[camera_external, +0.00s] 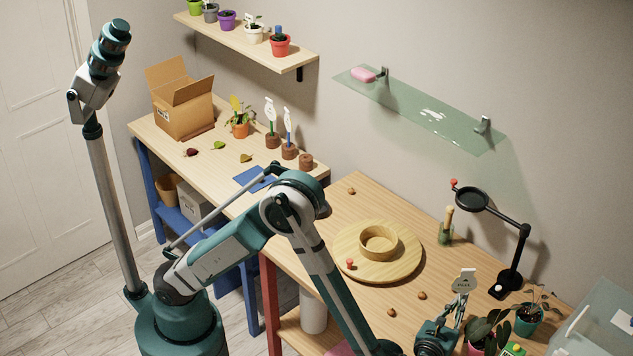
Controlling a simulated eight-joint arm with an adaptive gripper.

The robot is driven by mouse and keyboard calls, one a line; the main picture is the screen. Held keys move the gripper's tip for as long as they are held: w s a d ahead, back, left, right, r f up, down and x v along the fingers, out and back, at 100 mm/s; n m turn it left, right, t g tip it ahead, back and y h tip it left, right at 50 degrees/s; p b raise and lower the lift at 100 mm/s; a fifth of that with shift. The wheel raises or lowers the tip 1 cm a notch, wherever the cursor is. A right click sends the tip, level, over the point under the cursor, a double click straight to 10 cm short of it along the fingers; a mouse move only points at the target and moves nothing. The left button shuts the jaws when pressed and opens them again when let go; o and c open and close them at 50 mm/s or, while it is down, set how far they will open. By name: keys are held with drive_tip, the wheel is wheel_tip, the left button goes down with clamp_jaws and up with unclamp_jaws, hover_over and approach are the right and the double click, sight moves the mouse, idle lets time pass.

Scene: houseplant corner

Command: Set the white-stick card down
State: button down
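The white-stick card (464,281), a small pale tag with dark print, stands upright above my gripper (459,308) at the lower right of the table. My fingers appear closed around its lower part. The stick is mostly hidden by the fingers and too small to make out. Two similar cards stand in brown round holders on the far table: one on a green stick (270,111) and one on a blue stick (288,122). A third brown holder (306,162) beside them has no card in it.
A round wooden board (347,243) with a wooden bowl (379,239) lies mid-table. A black magnifier stand (515,258), a small bottle (446,233) and potted plants (528,320) are near my gripper. A blue mat (252,180) and cardboard box (184,113) occupy the far table.

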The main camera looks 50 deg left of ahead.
drive_tip(key=shift+f, duration=0.2)
drive_tip(key=c, duration=2.6)
unclamp_jaws()
drive_tip(key=shift+r, duration=0.25)
drive_tip(key=p+v, duration=0.2)
drive_tip(key=v, duration=1)
